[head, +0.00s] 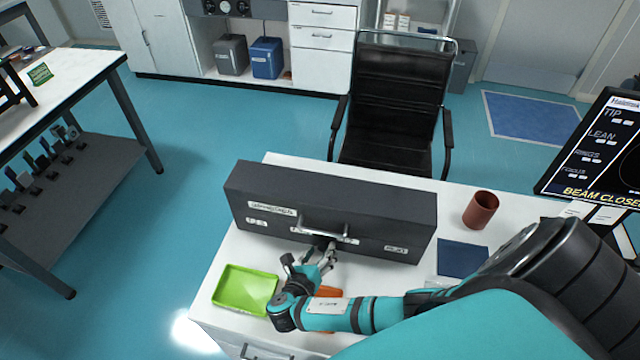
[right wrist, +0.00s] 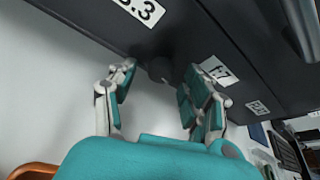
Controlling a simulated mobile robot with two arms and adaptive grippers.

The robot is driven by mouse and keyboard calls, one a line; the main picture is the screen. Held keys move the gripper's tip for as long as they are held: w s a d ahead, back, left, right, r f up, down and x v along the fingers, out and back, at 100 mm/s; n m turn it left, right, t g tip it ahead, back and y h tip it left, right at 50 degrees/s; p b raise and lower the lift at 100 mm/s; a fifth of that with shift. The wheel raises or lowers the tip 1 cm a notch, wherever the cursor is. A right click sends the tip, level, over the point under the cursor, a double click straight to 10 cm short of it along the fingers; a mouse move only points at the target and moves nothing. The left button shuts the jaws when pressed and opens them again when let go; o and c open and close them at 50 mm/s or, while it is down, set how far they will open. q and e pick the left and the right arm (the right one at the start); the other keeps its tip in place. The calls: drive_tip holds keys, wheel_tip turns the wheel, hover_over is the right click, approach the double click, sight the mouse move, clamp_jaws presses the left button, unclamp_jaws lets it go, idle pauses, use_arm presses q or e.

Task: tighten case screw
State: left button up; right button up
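The dark grey case (head: 335,210) stands on the white table, with a metal handle and several white labels on its front face. In the right wrist view the case front (right wrist: 225,40) fills the top. A dark round knob, seemingly the case screw (right wrist: 158,69), sits low on that face between two labels. My right gripper (head: 322,255) is at the lower middle of the case front. In the right wrist view its fingers (right wrist: 158,82) are apart on either side of the screw; I cannot tell whether they touch it. My left gripper is not in view.
A green tray (head: 244,290) lies left of my right gripper, and an orange object (head: 328,292) lies partly hidden under my arm. A brown cup (head: 481,210), a dark blue pad (head: 462,258) and a monitor (head: 600,150) are at right. A black chair (head: 395,105) stands behind the table.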

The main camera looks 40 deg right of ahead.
drive_tip(key=v, duration=1.2)
drive_tip(key=shift+a, duration=0.1)
